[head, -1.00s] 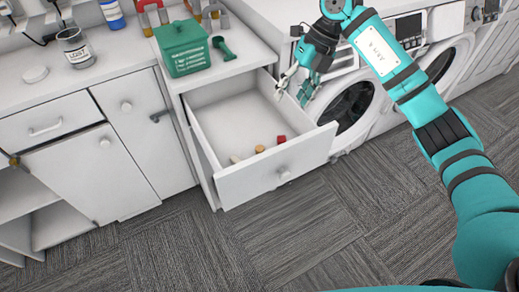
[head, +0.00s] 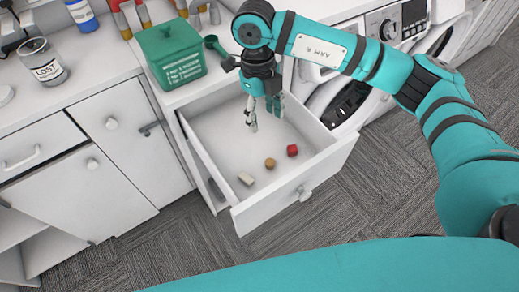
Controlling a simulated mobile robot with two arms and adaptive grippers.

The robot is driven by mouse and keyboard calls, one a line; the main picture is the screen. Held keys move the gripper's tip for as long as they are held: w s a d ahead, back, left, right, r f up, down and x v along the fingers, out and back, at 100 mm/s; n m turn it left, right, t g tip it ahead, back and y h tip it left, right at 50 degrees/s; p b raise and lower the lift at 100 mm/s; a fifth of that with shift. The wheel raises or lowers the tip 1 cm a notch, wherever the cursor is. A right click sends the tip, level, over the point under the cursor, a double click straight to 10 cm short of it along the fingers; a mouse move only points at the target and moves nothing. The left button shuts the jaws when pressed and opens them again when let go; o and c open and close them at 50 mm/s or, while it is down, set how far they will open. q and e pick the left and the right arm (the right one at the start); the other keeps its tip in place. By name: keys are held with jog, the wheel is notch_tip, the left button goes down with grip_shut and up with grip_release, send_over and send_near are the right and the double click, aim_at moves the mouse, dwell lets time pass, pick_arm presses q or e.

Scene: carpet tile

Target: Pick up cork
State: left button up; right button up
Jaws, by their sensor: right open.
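The open white drawer (head: 218,185) holds three small items near its front. A tan round piece (head: 270,163) in the middle looks like the cork. A red piece (head: 292,150) lies to its right and an off-white block (head: 246,178) to its left. My right gripper (head: 263,116) hangs over the back of the drawer, pointing down, with its fingers apart and empty. The tan piece is below the fingertips in the picture, apart from them. My left gripper is out of view.
A green box (head: 173,56) and a green scoop (head: 214,45) are on the counter behind the drawer. A jar labelled "LOST" (head: 45,65) stands to the left. A washing machine (head: 345,100) is right of the drawer. The drawer's walls surround the items.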

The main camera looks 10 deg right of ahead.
jog(key=p, duration=0.2)
send_over(270, 162)
jog(key=w, duration=0.1)
jog(key=f, duration=0.9)
jog(key=shift+a, duration=0.35)
jog(key=f, duration=0.2)
jog(key=f+p, duration=0.1)
jog(key=f, duration=0.1)
jog(key=shift+s+d, duration=0.15)
jog(key=shift+s, duration=0.05)
jog(key=f, duration=0.2)
jog(key=f+p, duration=0.1)
jog(key=shift+s+d+f, duration=0.15)
jog(key=shift+s+f, duration=0.1)
jog(key=shift+f, duration=0.25)
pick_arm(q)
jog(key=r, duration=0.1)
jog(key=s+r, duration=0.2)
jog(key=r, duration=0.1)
pick_arm(e)
jog(key=c, duration=0.8)
